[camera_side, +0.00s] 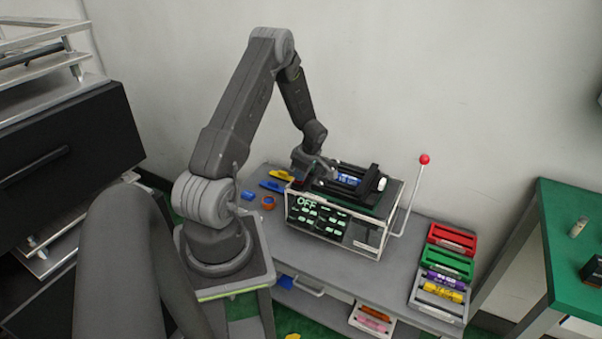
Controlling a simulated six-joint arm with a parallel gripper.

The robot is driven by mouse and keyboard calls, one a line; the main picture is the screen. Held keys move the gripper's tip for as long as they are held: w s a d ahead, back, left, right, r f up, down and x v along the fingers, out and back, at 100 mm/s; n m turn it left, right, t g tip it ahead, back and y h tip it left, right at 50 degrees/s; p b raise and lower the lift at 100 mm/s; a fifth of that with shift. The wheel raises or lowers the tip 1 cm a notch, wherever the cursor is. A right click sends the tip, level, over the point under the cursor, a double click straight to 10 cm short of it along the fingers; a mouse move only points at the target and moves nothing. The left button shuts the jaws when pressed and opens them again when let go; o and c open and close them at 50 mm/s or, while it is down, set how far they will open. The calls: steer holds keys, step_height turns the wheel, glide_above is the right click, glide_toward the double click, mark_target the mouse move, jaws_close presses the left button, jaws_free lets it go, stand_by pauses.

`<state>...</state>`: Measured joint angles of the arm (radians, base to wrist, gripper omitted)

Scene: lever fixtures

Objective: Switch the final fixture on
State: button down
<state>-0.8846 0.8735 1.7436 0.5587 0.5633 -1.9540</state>
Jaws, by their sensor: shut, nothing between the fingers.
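The fixture (362,249) is a box with a pale frame on the grey table. Its dark front panel shows "OFF" (307,203) in pale letters. A thin light lever (411,200) with a red ball knob (424,159) stands up at its right side, tilted slightly right. A blue cylinder (348,180) lies in a black holder (370,181) on top of the fixture. My gripper (326,171) is at the top left of the fixture, beside the holder and well left of the lever. It is small in view, shut and empty.
Red (452,238) and green (447,264) trays stand at the table's right, with purple and yellow cylinders in front. Blue and yellow pieces (280,175) and an orange ring (267,202) lie left of the fixture. A green table (570,205) stands far right.

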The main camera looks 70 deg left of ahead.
steer(key=shift+f, duration=0.15)
steer(key=shift+w+a+r, duration=0.3)
steer(key=shift+w+a, duration=0.25)
steer(key=shift+a, duration=0.05)
steer(key=s+v, duration=0.1)
steer(key=v, duration=1.3)
steer(key=shift+a, duration=0.35)
steer(key=shift+r, duration=0.1)
steer(key=shift+w+a+r, duration=0.2)
steer(key=shift+w+a, duration=0.25)
steer(key=shift+f, duration=0.1)
